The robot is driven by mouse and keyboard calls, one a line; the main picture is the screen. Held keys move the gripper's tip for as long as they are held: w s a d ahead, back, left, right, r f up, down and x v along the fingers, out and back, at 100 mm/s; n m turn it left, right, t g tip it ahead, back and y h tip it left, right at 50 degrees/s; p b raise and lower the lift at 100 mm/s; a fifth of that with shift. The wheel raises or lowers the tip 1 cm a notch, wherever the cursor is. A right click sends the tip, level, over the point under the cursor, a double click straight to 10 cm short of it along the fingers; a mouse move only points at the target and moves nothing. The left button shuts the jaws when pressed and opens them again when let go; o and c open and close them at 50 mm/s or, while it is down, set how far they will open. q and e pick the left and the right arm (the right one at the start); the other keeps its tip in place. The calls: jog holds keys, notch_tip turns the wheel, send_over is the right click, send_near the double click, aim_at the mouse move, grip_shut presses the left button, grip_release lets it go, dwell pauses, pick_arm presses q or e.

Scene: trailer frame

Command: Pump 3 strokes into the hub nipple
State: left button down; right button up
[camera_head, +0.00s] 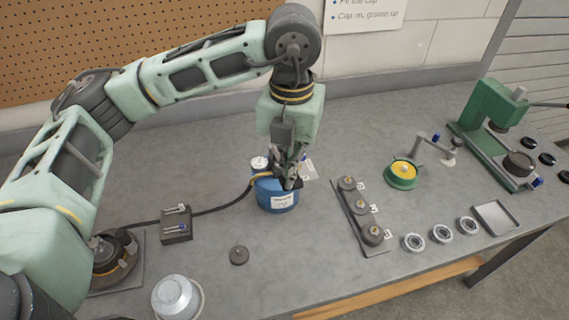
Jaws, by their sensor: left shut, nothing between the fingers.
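A blue grease pump (268,205) with a white label stands upright near the middle of the bench. A small white gauge (259,163) sits at its left top. My left gripper (291,183) points down at the pump's top right side. Its fingers are shut with nothing between them; I cannot tell whether they touch the pump, whose top they partly hide. A dark hose (220,207) runs left from the pump, past a small block. A dark round hub (113,262) sits on a plate at the left, partly behind my arm. I cannot make out its nipple. My right gripper is out of view.
The small dark block (177,232) holds two pins. A metal cup (177,298) and a dark disc (239,255) lie in front. A rack of knobs (352,205), several bearings (441,234), a tray (496,218), a green-yellow fixture (402,173) and a green press (485,140) stand right.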

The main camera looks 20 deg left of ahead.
pick_arm(q)
jog(key=shift+f, duration=0.1)
jog(key=shift+s+d+f+b, duration=0.1)
jog(key=shift+s+f+b, duration=0.05)
jog(key=shift+f+b, duration=0.45)
jog(key=shift+s+d+f+b, duration=0.1)
jog(key=shift+s+f+b, duration=0.05)
jog(key=shift+f+b, duration=0.4)
jog(key=shift+s+d+f+b, duration=0.1)
jog(key=shift+s+f+b, duration=0.05)
jog(key=shift+f+b, duration=1)
